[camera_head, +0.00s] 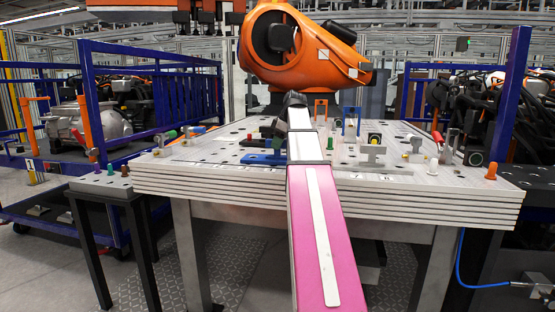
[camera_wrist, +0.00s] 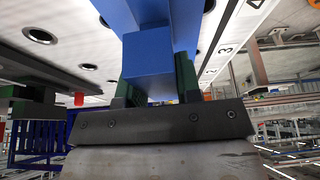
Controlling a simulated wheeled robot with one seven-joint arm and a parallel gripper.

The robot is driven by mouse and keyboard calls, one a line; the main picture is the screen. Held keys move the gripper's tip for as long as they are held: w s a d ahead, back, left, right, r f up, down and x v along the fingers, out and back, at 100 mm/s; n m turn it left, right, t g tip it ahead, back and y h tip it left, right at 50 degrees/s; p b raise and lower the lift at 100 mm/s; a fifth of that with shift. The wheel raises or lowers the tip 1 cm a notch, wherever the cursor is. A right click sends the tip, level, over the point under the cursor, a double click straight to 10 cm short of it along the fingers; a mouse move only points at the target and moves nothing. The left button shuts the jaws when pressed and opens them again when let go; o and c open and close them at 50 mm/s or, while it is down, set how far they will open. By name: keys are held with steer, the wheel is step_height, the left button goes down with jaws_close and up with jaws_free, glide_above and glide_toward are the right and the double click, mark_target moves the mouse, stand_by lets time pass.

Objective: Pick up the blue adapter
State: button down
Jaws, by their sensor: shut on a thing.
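The blue adapter (camera_wrist: 148,65) fills the upper middle of the wrist view, with a blocky part between the green-lined fingers of my gripper (camera_wrist: 157,80). The fingers are shut on it from both sides. In the head view the blue adapter (camera_head: 262,159) shows as a low, flat blue piece at the table top, left of my arm. My gripper (camera_head: 277,144) is right above it, dark with green at the tips. My arm hides part of the adapter's right side. I cannot tell whether the adapter is clear of the surface.
The light table (camera_head: 230,149) has a grid of holes and carries several small fixtures. Right of my arm stand a blue bracket (camera_head: 352,114) and a grey clamp block (camera_head: 373,153). An orange robot arm (camera_head: 300,50) stands behind. Blue-railed racks flank the table.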

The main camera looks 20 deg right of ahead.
steer(key=shift+r, duration=0.15)
steer(key=shift+r, duration=0.55)
step_height(320, 180, up, 3)
steer(key=shift+w+f, duration=0.1)
steer(key=w+a+r, duration=0.3)
steer(key=a+r, duration=0.4)
steer(key=a, duration=0.4)
steer(key=shift+a, duration=0.1)
